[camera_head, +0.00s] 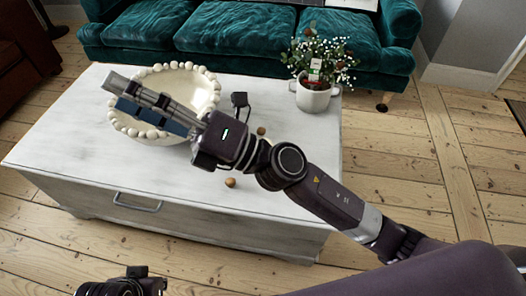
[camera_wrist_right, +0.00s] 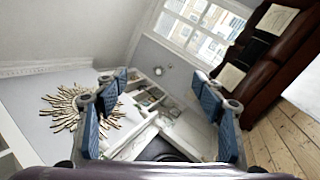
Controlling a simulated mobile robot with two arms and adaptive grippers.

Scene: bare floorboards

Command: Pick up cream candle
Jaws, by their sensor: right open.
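I cannot make out a cream candle in either view; my right arm hides part of the tabletop. My right gripper (camera_head: 117,92) is over the cream beaded bowl (camera_head: 207,84) on the white table (camera_head: 95,135), pointing left. In the right wrist view, its blue-padded fingers (camera_wrist_right: 160,100) stand wide apart with nothing between them. A dark part of my left arm shows at the bottom left of the head view, but its fingers are out of frame.
A white mug with a flowering plant (camera_head: 313,97) stands at the table's right back corner. Small brown balls, one at the front (camera_head: 230,183), lie near my right arm. A teal sofa (camera_head: 235,30) is behind the table. Bare floorboards (camera_head: 400,160) are clear to the right.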

